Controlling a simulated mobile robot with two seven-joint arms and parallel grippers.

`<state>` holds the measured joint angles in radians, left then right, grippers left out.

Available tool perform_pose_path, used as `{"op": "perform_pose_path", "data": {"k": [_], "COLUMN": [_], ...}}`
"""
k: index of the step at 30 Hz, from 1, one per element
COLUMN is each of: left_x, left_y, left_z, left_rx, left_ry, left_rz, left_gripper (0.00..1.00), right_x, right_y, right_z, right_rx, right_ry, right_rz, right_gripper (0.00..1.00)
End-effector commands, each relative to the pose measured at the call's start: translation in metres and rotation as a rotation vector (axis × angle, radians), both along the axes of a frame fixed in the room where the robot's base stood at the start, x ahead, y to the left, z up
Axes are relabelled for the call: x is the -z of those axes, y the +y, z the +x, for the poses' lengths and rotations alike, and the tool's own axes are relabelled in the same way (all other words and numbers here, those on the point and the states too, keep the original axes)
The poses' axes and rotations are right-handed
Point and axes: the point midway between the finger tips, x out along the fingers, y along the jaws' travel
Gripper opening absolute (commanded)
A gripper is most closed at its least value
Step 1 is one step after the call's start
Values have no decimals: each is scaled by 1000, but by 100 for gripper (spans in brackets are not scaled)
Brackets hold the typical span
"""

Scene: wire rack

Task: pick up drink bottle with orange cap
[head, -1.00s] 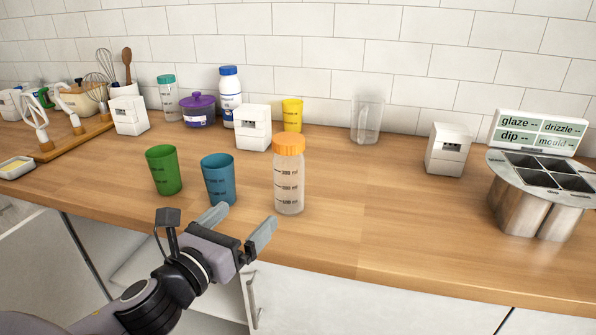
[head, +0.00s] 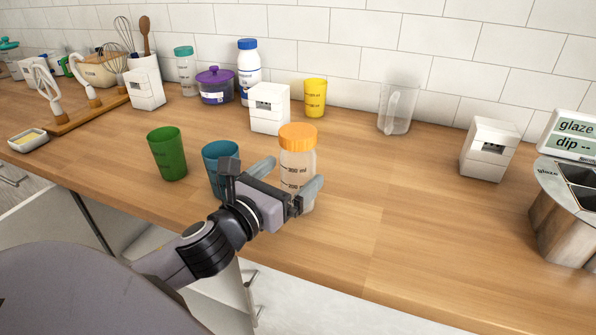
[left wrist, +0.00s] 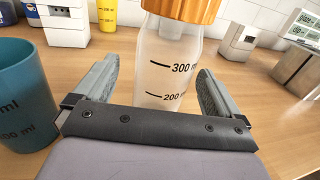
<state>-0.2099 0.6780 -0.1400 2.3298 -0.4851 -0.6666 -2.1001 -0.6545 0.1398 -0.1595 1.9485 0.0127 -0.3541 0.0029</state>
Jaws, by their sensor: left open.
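The drink bottle with the orange cap (head: 298,162) stands upright on the wooden counter. It is clear, with dark volume marks. My left gripper (head: 294,176) is open, and its fingers reach to either side of the bottle's body. In the left wrist view the bottle (left wrist: 165,66) stands between the two spread fingers of the gripper (left wrist: 160,85), with a gap on each side. Its base is hidden behind the gripper there. My right gripper is in neither view.
A blue cup (head: 218,160) stands close left of the bottle, partly behind my gripper, and a green cup (head: 167,154) stands further left. A white box (head: 270,108) and a yellow cup (head: 315,97) are behind. The counter (head: 400,200) right of the bottle is clear.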

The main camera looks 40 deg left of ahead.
Motion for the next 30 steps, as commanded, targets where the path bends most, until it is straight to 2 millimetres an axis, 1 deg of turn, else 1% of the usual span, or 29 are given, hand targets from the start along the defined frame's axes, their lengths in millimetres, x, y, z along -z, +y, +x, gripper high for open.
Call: {"op": "perform_pose_path", "data": {"k": [1,4,9,13,19,20,21,23,24,30], "left_x": [-3,-5,-3,-2,-2,-2,-2,-2,-2,-2], "left_y": [-1,-4,-3,-3,-3,-3,-3,-3,-3,-3], "left_z": [7,18,34,38,38,38,38,38,38,38], "left_rx": [-1,-1,0,1,1,1,1,1,1,1], "left_ry": [-2,-3,-1,1,1,1,1,1,1,0], "left_rz": [-2,-2,1,0,0,0,1,1,1,1], "left_gripper": [98,98,98,98,98,88,75,55,42,41], "right_x": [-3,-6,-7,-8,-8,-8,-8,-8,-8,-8], "right_y": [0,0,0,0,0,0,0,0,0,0], "right_z": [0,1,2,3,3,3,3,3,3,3], "right_rx": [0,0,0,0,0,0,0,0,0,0], "right_ry": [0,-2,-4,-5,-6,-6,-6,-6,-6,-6], "right_rz": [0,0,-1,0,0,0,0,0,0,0], "right_gripper": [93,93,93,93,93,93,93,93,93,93]}}
